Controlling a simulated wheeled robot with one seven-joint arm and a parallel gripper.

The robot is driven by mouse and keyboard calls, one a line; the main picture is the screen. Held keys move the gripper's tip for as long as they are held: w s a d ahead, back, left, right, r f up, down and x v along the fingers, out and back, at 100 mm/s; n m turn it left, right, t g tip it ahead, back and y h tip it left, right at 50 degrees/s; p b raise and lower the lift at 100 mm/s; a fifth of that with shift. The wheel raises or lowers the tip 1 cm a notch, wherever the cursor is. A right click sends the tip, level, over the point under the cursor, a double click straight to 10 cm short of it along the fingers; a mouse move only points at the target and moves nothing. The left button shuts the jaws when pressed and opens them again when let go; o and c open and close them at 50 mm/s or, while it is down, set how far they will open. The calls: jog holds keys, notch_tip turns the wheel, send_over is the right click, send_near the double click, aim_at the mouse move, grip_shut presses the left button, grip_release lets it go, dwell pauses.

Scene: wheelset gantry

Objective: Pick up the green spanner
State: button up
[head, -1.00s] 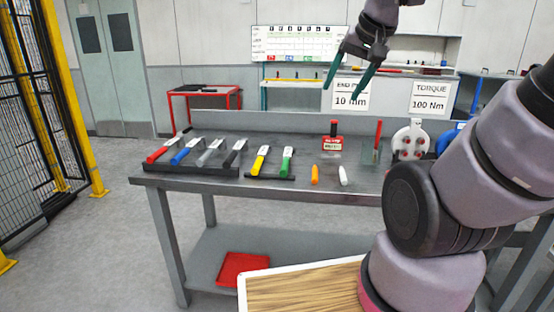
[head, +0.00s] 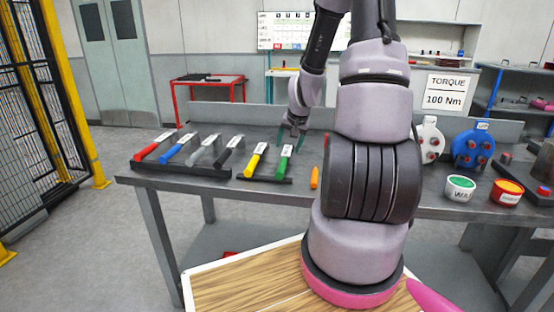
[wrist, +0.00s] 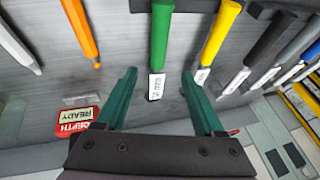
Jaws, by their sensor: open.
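The green spanner (head: 284,162) lies on a dark rack (head: 263,178) on the grey bench, at the right end beside a yellow-handled spanner (head: 256,159). In the wrist view the green spanner (wrist: 161,38) points down the picture, its white label end toward my gripper. My gripper (head: 292,138) is open and empty, just behind the green spanner in the head view. In the wrist view its two teal fingers (wrist: 159,76) stand apart, one on each side of the green spanner's labelled end, with a wider gap than the spanner. I cannot tell its exact height above the bench.
Red, blue, grey and black handled tools lie on a rack (head: 180,169) to the left. An orange marker (head: 314,177) lies right of the green spanner. A red DEPTH READY block (wrist: 76,122) stands near one finger.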

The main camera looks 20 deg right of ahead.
aim_at(284, 161)
jog(key=x, duration=0.4)
jog(key=shift+w+f, duration=0.15)
jog(key=shift+f, duration=0.1)
jog(key=shift+d+x, duration=0.2)
jog(key=shift+x, duration=2.55)
grip_shut()
